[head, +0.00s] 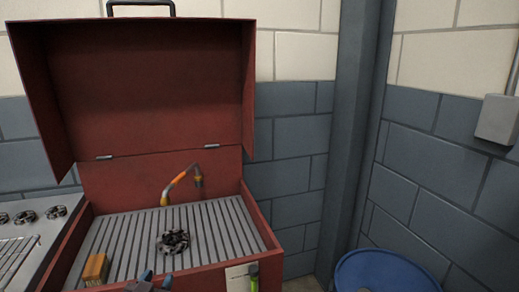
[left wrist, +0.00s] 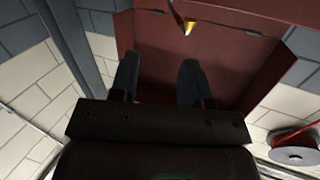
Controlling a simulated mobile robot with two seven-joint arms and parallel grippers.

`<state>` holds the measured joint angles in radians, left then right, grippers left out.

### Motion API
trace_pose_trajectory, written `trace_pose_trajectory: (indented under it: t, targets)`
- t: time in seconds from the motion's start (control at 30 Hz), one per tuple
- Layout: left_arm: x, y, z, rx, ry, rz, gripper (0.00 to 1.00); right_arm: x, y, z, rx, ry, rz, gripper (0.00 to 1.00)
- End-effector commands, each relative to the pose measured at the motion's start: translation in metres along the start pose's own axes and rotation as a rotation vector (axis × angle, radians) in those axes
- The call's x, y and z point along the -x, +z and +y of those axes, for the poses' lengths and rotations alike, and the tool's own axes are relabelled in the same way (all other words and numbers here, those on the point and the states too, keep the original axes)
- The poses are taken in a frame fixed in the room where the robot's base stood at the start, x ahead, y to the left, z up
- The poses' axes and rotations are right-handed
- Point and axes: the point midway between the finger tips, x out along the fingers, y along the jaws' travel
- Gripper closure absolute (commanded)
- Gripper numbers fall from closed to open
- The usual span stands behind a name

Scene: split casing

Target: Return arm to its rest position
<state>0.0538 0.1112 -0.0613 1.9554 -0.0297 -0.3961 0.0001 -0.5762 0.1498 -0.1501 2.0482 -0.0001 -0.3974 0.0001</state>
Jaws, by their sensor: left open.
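My left gripper (head: 150,284) shows at the bottom edge of the head view, mostly cut off, near the front rim of a red washer-like box (head: 200,278). In the left wrist view, the left gripper (left wrist: 157,78) has its two dark fingers spread apart with nothing between them. The red lid behind them and the orange spout tip (left wrist: 189,27) appear beyond the fingers. My right gripper is in neither view.
The red box's lid (head: 150,90) stands open. On its slatted grate (head: 215,225) are a dark gear-like part (head: 173,242) and an orange brush (head: 95,268); an orange spout (head: 178,181) arches behind. A blue drum (head: 385,274) stands right. A reel (left wrist: 297,150) shows in the wrist view.

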Motion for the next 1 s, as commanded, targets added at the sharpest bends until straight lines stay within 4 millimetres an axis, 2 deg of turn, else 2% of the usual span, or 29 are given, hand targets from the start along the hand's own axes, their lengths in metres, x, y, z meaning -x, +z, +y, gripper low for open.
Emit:
trace_pose_trajectory:
  t: [0.03,0.27,0.4,0.5,0.6,0.7,0.8,1.0]
  targets:
    - [0.019,0.019,0.002,0.009,0.007,-0.035,0.57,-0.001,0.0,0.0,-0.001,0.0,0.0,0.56]
    - [0.099,0.094,0.011,0.033,0.026,-0.195,0.57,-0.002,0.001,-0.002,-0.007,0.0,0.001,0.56]
    - [0.153,0.143,0.015,0.041,0.026,-0.319,0.57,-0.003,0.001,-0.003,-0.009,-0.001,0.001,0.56]
    - [0.191,0.174,0.014,0.046,0.019,-0.405,0.57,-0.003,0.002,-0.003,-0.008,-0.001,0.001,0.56]
    - [0.221,0.196,0.012,0.049,0.009,-0.469,0.57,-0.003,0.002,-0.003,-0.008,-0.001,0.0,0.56]
    - [0.241,0.208,0.011,0.052,0.002,-0.511,0.57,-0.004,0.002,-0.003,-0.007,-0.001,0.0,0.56]
    - [0.25,0.214,0.01,0.054,-0.001,-0.53,0.57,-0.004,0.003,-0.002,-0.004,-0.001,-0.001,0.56]
    - [0.252,0.215,0.01,0.054,-0.002,-0.534,0.57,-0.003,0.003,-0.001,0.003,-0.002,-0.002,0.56]
